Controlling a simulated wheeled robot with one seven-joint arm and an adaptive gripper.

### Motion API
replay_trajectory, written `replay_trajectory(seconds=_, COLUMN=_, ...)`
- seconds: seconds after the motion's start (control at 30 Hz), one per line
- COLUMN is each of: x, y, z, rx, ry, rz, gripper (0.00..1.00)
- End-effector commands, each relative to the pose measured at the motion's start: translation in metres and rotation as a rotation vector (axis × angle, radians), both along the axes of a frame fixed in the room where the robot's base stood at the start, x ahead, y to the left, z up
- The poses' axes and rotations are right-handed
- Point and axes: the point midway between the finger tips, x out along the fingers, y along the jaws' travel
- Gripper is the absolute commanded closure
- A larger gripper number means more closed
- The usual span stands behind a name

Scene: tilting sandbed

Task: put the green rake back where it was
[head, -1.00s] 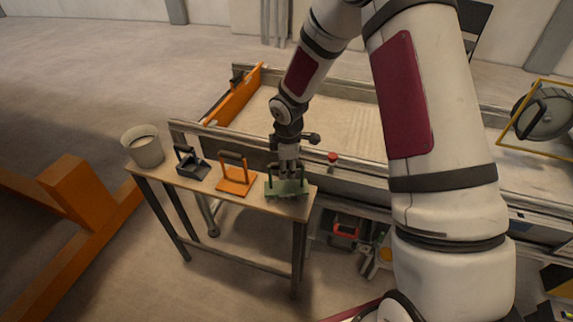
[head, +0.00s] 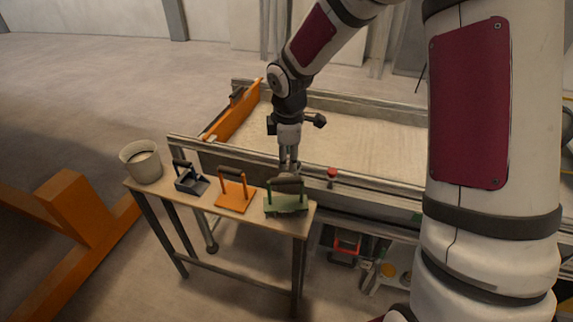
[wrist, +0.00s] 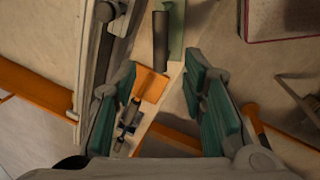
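The green rake (head: 286,204) stands on the right end of the narrow wooden table (head: 262,208), its dark handle bar on top. It also shows at the top of the wrist view (wrist: 176,32), with its dark handle beside it. My gripper (head: 288,172) is just above and behind the handle in the head view, apart from it as far as I can tell. In the wrist view my gripper (wrist: 160,105) has its two teal-padded fingers wide apart, with nothing held between them.
An orange rake (head: 235,192), a dark blue-grey tool (head: 190,178) and a pale bucket (head: 141,162) stand left along the table. The sandbed (head: 340,130) lies behind, its near rail close to the table. A red button (head: 332,172) is on that rail.

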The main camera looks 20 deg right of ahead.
Motion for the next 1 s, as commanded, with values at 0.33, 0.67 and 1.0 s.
replay_trajectory(seconds=0.33, x=-0.035, y=-0.009, z=0.069, rx=-0.026, ry=-0.062, rz=-0.206, gripper=0.61)
replay_trajectory(seconds=0.67, x=-0.130, y=-0.017, z=0.166, rx=0.059, ry=-0.204, rz=-0.668, gripper=0.61)
replay_trajectory(seconds=1.0, x=-0.234, y=-0.010, z=0.211, rx=0.326, ry=-0.292, rz=-1.095, gripper=0.61)
